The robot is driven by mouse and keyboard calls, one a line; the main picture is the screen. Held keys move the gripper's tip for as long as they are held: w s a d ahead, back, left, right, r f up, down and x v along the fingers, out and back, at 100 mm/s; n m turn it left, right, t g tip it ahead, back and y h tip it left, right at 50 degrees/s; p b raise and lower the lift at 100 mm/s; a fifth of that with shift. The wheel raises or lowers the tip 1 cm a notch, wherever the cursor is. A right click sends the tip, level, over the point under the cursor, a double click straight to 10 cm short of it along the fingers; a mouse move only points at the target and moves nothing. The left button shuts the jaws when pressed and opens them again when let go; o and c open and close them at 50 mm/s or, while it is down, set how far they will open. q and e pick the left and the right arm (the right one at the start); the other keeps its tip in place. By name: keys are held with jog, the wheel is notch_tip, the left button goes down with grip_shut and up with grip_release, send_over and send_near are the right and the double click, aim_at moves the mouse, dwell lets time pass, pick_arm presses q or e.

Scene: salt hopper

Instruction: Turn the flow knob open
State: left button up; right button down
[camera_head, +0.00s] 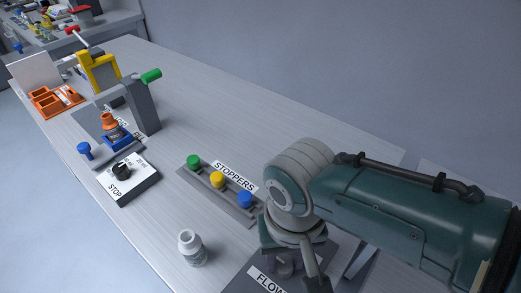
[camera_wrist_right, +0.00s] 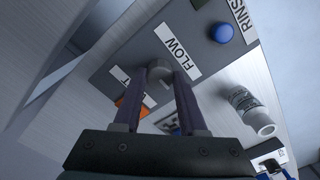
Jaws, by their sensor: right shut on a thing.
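The flow knob (camera_wrist_right: 159,70) is a round grey knob beside a white FLOW label (camera_wrist_right: 180,55) on a dark grey panel (camera_wrist_right: 125,62). In the right wrist view my right gripper (camera_wrist_right: 161,82) has its two fingers shut on the knob, one on each side. In the head view my right arm comes in from the right, and its wrist hides most of the panel; part of the FLOW label (camera_head: 268,281) shows at the bottom edge. The knob's turn angle cannot be told. My left gripper is not in view.
A blue button (camera_wrist_right: 221,33) sits by a RINSE label on the panel. A white bottle (camera_head: 192,248) stands on the table left of the panel. A stopper rack (camera_head: 232,208) and a STOP dial box (camera_head: 133,187) lie farther left. The table behind the rack is clear.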

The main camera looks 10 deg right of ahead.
aim_at(284, 263)
dwell(0.5)
jog(key=shift+c, duration=2.3)
grip_release()
notch_tip(284, 263, up, 10)
jog(key=p, duration=0.4)
